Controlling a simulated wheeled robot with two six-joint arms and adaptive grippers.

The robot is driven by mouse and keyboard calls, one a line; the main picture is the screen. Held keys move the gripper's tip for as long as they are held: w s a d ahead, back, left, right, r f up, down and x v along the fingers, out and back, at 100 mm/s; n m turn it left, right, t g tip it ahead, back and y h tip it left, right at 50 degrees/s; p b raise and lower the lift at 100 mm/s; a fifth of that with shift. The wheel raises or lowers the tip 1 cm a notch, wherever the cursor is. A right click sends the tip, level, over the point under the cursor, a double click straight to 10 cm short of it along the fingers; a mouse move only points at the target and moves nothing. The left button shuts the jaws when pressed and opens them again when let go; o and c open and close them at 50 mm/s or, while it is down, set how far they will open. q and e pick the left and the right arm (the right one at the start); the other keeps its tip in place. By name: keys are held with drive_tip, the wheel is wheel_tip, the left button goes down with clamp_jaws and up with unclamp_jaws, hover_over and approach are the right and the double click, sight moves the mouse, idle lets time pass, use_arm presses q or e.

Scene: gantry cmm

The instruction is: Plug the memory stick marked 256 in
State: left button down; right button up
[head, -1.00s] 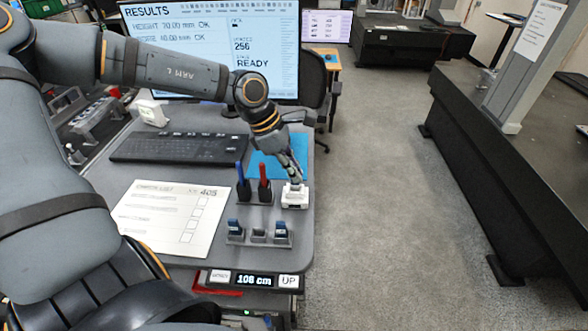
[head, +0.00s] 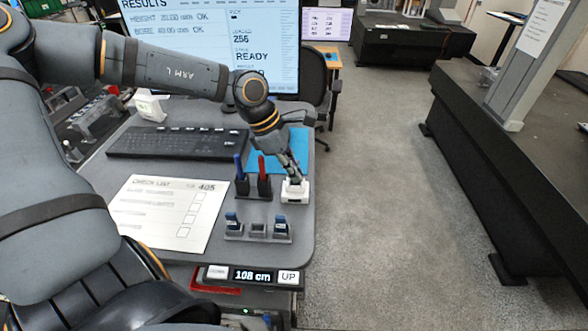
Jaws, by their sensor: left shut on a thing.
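My left gripper (head: 295,177) points down at the white box (head: 294,191) near the desk's right edge. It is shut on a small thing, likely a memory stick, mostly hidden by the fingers. I cannot tell how deep the stick sits in the box. The monitor (head: 215,55) reads 256 and READY. My right gripper is not in view.
A pen holder (head: 254,188) with a blue and a red pen stands just left of the gripper. A blue mat (head: 290,140), keyboard (head: 175,143) and checklist sheet (head: 165,213) lie on the desk. The floor to the right is clear.

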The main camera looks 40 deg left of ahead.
use_arm(q)
drive_tip(key=shift+f, duration=0.15)
drive_tip(key=c, duration=1.4)
unclamp_jaws()
drive_tip(key=shift+o, duration=0.2)
wheel_tip(320, 180, up, 10)
drive_tip(key=shift+d, duration=0.1)
